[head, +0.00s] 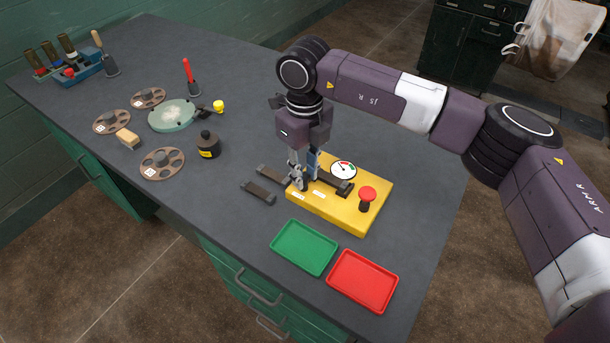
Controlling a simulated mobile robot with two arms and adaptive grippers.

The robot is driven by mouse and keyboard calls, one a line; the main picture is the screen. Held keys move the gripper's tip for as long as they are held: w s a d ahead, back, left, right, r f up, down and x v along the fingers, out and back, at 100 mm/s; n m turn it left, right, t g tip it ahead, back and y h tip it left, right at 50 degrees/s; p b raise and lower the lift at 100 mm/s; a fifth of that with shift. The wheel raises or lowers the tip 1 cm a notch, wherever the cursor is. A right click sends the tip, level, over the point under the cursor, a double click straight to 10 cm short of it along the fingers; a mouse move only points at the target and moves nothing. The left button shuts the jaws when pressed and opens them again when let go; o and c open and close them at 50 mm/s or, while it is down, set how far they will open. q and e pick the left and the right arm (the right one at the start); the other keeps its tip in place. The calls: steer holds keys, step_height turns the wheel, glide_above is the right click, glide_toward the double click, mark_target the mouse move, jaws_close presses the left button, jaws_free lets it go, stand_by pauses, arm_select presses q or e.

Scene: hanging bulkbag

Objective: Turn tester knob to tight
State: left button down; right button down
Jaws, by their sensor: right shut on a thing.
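The yellow tester (330,210) lies on the grey bench. It has a round white gauge (343,169) at its back edge and a red-topped black post (367,195) on its right part. My right gripper (303,182) points down at the tester's left end. Its fingers are shut on a small part there, which looks to be the tester knob; the fingers mostly hide it, and I cannot read its setting. A dark bar (335,185) lies across the tester just right of the fingers. My left gripper is not in view.
A green tray (304,247) and a red tray (363,281) lie in front of the tester. Dark strips (258,192) lie to its left.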

mark_target(304, 177)
steer(key=shift+w+r+m, duration=0.1)
steer(key=shift+r+m, duration=0.05)
steer(key=shift+m, duration=0.35)
steer(key=c, duration=1.7)
jaws_free()
step_height(304, 177, up, 12)
steer(key=shift+f, duration=0.1)
